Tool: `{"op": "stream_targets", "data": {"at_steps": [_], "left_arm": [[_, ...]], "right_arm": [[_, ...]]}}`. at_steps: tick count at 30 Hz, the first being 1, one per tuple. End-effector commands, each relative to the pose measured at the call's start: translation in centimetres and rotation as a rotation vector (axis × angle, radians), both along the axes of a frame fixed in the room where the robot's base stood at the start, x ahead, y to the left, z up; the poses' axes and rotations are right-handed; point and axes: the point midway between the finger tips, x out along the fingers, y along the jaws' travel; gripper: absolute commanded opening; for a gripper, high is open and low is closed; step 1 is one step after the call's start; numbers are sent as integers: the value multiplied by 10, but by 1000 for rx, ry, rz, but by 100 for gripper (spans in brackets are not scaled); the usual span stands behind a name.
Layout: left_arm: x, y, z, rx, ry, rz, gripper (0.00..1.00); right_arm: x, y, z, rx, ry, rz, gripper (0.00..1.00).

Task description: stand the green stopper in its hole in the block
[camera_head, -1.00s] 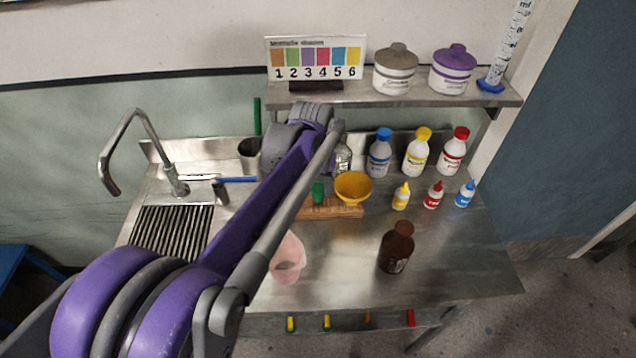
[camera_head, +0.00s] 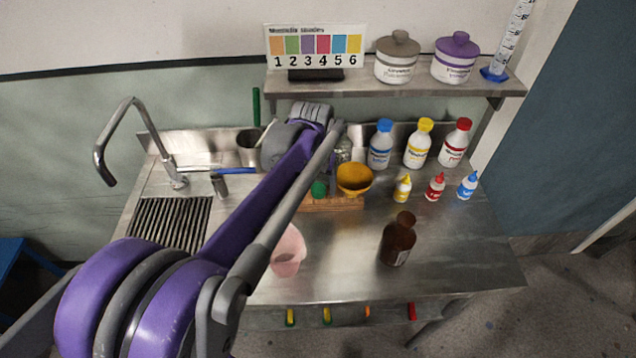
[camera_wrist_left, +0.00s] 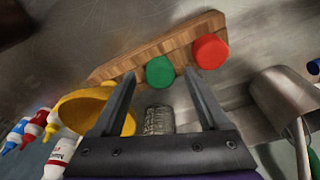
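The green stopper (camera_wrist_left: 160,71) shows in the wrist view at the near edge of the wooden block (camera_wrist_left: 140,55); I cannot tell whether it sits in a hole. A red stopper (camera_wrist_left: 210,52) stands at the block's right end in that view. My left gripper (camera_wrist_left: 159,77) is open and empty, its fingers either side of the green stopper in the picture, apart from it. In the head view the green stopper (camera_head: 319,188) shows beside my arm at the block (camera_head: 335,204); the arm hides the fingers and part of the block. My right gripper is not in view.
A yellow bowl (camera_head: 354,179) is close to the block, and a glass jar (camera_wrist_left: 158,120) is behind it. A pink beaker (camera_head: 288,250) and brown bottle (camera_head: 397,240) stand in front. Several bottles stand right. A metal cup (camera_wrist_left: 285,95) is near the gripper.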

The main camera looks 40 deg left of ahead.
Motion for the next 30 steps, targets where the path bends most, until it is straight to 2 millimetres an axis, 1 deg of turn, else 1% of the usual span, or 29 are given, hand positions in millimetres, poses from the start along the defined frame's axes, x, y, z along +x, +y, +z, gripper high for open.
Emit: {"op": "stream_targets", "data": {"at_steps": [8,11,14,21,24,27,30], "left_arm": [[0,0,1,0,0,0,79],[-1,0,6,0,0,0,79],[-3,-1,20,0,0,0,79],[-10,-3,69,0,-1,1,79],[-12,-4,86,0,0,1,79],[-14,-5,98,0,0,1,79],[-15,-5,105,0,0,1,79]], "right_arm": [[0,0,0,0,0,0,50],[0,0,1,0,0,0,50],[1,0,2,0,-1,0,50],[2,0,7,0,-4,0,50],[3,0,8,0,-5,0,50],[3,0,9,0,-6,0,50],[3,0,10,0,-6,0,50]]}}
